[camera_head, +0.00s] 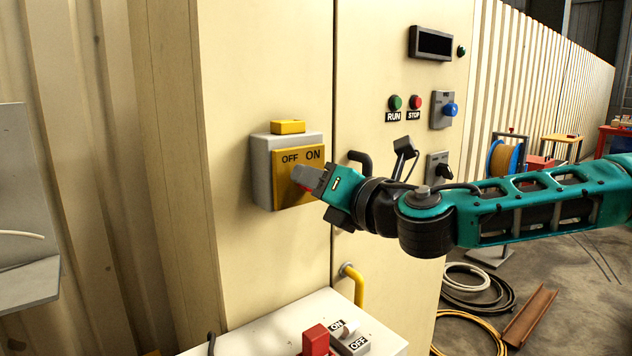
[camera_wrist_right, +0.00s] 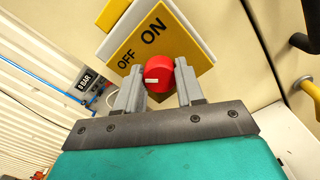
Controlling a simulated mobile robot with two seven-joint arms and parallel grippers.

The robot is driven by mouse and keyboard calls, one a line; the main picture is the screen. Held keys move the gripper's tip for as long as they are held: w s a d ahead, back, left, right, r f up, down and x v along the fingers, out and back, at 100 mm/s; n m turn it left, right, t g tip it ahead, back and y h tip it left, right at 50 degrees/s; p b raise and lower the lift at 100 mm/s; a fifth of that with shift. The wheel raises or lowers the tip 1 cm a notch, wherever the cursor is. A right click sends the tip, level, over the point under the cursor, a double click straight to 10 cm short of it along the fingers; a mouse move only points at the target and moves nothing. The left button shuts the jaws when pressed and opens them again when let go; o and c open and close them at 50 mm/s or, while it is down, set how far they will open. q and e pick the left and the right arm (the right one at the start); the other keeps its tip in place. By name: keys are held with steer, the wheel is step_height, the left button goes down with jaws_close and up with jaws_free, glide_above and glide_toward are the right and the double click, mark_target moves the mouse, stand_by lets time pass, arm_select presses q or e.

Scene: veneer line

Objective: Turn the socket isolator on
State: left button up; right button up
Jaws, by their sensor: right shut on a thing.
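The socket isolator (camera_head: 263,172) is a grey box with a yellow plate marked OFF and ON, mounted on the cream cabinet front. Its red knob (camera_wrist_right: 159,73) shows in the right wrist view, with a small white mark on its lower left part. My right gripper (camera_wrist_right: 158,88) is shut on the red knob, one finger on each side. In the head view the right gripper (camera_head: 306,180) covers most of the knob against the yellow plate (camera_wrist_right: 150,45). My left gripper is not in view.
A black handle (camera_head: 362,160) sits just right of the isolator. RUN (camera_head: 395,102) and STOP (camera_head: 415,102) buttons and a blue knob (camera_head: 451,110) are higher right. Below, a white surface (camera_head: 270,335) carries a red block and an ON/OFF switch (camera_head: 347,338). A yellow pipe (camera_head: 356,285) sticks out.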

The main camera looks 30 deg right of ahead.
steer(key=shift+c, duration=1.1)
arm_select(q)
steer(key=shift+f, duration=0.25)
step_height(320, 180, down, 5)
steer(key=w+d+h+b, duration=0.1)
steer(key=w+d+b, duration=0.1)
steer(key=b, duration=0.8)
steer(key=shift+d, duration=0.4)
arm_select(e)
steer(key=m, duration=1.8)
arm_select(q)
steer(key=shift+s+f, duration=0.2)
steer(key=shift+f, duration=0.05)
